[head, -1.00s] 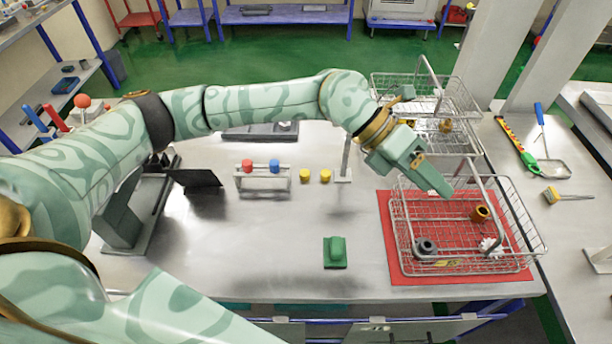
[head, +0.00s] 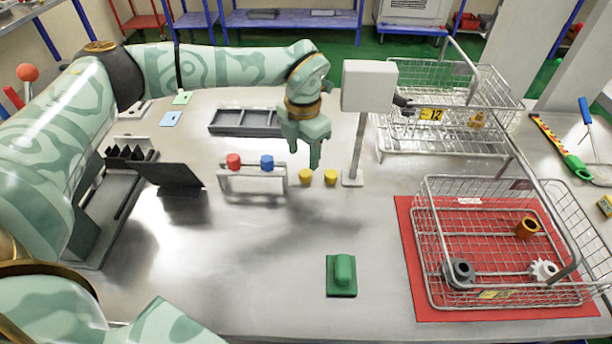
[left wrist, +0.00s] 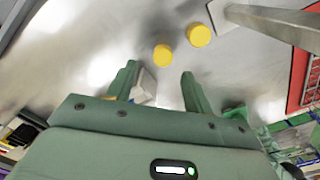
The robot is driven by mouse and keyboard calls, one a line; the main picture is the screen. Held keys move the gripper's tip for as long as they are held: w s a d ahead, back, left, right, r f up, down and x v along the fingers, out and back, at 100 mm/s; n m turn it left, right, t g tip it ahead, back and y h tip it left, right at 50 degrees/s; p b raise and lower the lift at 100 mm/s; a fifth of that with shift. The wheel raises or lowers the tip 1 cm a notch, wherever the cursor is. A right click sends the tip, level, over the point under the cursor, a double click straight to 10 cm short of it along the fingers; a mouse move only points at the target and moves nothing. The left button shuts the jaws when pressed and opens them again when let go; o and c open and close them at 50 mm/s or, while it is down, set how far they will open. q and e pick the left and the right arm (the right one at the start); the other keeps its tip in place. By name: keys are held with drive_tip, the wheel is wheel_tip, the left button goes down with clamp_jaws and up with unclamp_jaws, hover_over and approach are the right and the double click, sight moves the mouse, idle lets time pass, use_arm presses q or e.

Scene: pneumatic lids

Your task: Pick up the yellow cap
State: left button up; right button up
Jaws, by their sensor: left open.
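Two yellow caps stand side by side on the metal table: a left cap (head: 305,176) and a right cap (head: 330,177). My left gripper (head: 304,155) is open, pointing down just behind and above the left cap, with nothing between its fingers. In the left wrist view, the left cap (left wrist: 163,55) lies just beyond the open fingertips (left wrist: 158,76), roughly between their lines, and the right cap (left wrist: 199,35) lies farther off. Neither cap is visibly touched. My right gripper is not in view.
A small rack (head: 252,182) holding a red cap (head: 234,161) and a blue cap (head: 267,162) stands left of the yellow caps. A post with a white box (head: 368,86) stands close on their right. A green block (head: 341,276) lies in front; wire baskets (head: 430,270) are at right.

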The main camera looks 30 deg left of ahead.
sight(305, 172)
use_arm(q)
drive_tip(key=f, duration=0.2)
drive_tip(key=f+b, duration=0.1)
drive_tip(key=f, duration=0.2)
drive_tip(key=shift+d+f+b, duration=0.25)
drive_tip(key=shift+f+b, duration=0.05)
drive_tip(key=shift+f, duration=0.1)
drive_tip(key=shift+r, duration=0.1)
drive_tip(key=c, duration=1)
